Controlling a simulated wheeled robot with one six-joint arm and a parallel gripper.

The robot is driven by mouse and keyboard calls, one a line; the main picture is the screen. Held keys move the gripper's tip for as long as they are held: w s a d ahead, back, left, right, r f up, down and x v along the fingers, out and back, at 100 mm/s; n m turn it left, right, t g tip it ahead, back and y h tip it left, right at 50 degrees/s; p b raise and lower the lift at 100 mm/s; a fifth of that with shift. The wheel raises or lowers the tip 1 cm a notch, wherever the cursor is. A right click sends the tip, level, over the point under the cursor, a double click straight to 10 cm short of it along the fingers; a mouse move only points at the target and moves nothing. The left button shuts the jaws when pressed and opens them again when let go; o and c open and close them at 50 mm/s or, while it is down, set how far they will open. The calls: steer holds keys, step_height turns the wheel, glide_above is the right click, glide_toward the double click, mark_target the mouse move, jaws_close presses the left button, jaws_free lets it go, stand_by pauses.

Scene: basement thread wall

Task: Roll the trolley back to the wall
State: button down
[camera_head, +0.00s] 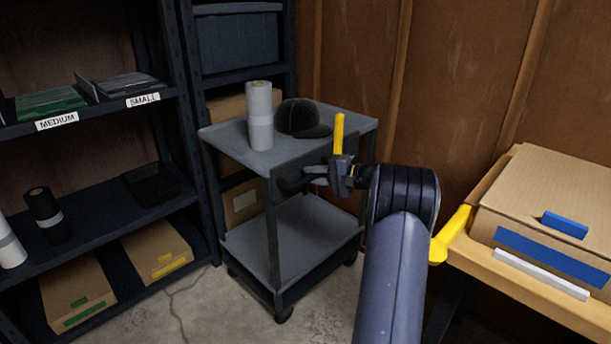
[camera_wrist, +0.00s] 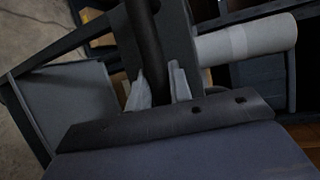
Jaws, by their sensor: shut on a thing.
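The grey two-shelf trolley (camera_head: 225,139) stands on castors in the middle of the head view, near the brown wooden wall (camera_head: 345,50). A grey roll (camera_head: 260,115) stands upright on its top shelf, with a black cap (camera_head: 299,118) beside it. My gripper (camera_head: 308,178) is at the trolley's near right side, shut on its dark handle bar. In the wrist view the handle (camera_wrist: 150,45) passes between the two light fingertips of my gripper (camera_wrist: 160,88). The lower shelf (camera_head: 300,235) looks empty. My arm hides part of the wall and floor to the right.
Dark shelving with labelled compartments (camera_head: 90,115) fills the left, close to the trolley. A workbench (camera_head: 530,295) with a cardboard box (camera_head: 550,190) stands at the right. Cracked concrete floor (camera_head: 200,310) is open in front of the trolley.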

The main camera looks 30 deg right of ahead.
steer(key=shift+w+d+p, duration=0.2)
steer(key=shift+d, duration=0.45)
steer(key=shift+w+d+p, duration=0.15)
steer(key=shift+d, duration=0.55)
steer(key=c, duration=1.3)
jaws_free()
steer(key=p+v, duration=0.2)
steer(key=v, duration=0.5)
steer(key=shift+s, duration=0.2)
steer(key=shift+w+d, duration=0.1)
